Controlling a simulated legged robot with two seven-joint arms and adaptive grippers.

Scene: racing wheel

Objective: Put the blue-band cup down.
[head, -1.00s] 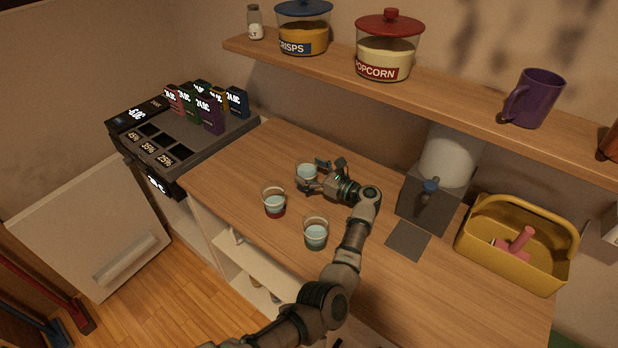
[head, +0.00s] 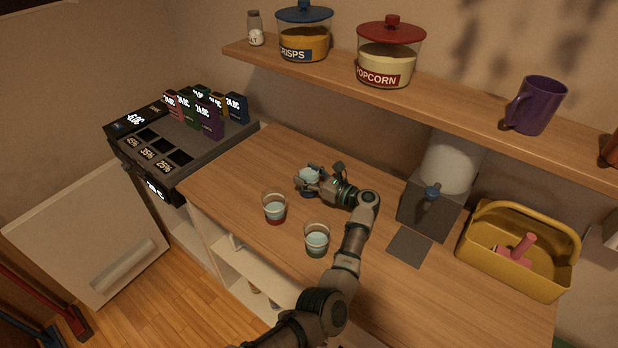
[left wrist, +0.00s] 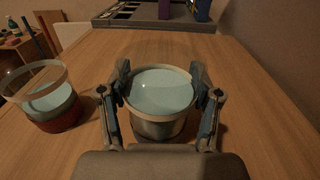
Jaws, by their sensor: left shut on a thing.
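My left gripper (head: 313,181) is shut around a clear cup (head: 307,175) of pale blue liquid. In the left wrist view the gripper (left wrist: 162,92) has one finger on each side of this cup (left wrist: 160,92), which is upright. Its lower part looks dark, and its band colour is hard to make out behind the fingers. It is over the wooden counter (head: 375,262); I cannot tell whether its base touches. A red-band cup (head: 274,208) stands to its left and nearer, and also shows in the left wrist view (left wrist: 50,103). My right gripper is not in view.
Another cup (head: 317,240) with a dark base stands nearer the counter's front edge. A dispenser (head: 430,200), a grey mat (head: 409,246) and a yellow caddy (head: 510,270) are to the right. Bare counter lies beyond the held cup.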

